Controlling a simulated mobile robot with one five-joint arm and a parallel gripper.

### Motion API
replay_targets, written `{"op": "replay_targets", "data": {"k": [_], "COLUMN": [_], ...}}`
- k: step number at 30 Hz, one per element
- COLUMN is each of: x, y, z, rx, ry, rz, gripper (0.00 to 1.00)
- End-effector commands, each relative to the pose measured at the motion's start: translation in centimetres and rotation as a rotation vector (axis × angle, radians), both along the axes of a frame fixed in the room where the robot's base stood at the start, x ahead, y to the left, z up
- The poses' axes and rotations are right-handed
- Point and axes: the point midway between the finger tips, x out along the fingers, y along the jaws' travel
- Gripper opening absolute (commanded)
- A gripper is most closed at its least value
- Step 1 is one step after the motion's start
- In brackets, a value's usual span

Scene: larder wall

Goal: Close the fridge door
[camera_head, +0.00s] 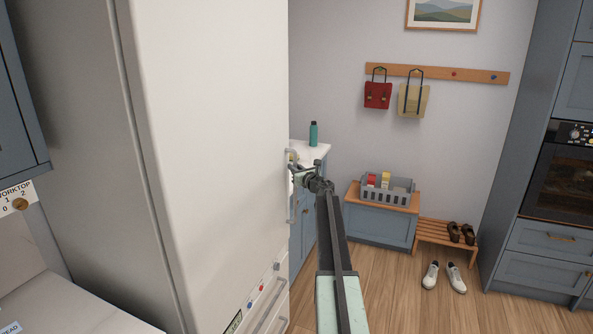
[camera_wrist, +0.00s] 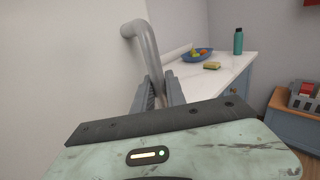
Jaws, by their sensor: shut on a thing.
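The tall white fridge door (camera_head: 215,130) fills the left of the head view, and its pale face also fills the left of the wrist view (camera_wrist: 65,60). Its grey bar handle (camera_wrist: 143,42) stands upright near the door's right edge. My gripper (camera_head: 295,168) is at this handle. In the wrist view its two dark fingers (camera_wrist: 161,88) are closed around the lower visible part of the bar. The hand hides the handle's lower end there. I cannot tell from these views how wide any gap at the door is.
A worktop (camera_wrist: 215,72) with a blue fruit bowl (camera_wrist: 197,54), a sponge (camera_wrist: 212,66) and a teal bottle (camera_head: 313,134) lies beyond the handle. A bench (camera_head: 385,225) with a grey crate (camera_head: 399,197) and a shoe rack (camera_head: 443,234) stand farther back.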

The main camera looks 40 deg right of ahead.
Motion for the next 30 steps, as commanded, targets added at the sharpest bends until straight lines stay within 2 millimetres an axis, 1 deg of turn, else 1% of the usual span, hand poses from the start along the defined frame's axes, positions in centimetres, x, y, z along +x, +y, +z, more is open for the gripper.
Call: {"op": "replay_targets", "data": {"k": [6, 18, 19, 21, 30], "x": [1.2, 2.0, 2.0, 2.1, 2.2], "y": [1.2, 2.3, 2.4, 2.4, 2.7], "z": [0.0, 0.1, 0.1, 0.1, 0.0], "rx": [-0.001, 0.001, 0.001, 0.001, 0.001], "ry": [0.001, -0.001, -0.001, -0.001, 0.000], "rz": [0.007, 0.018, 0.019, 0.020, 0.025], "gripper": [0.00, 0.00, 0.22, 0.38, 0.38]}}
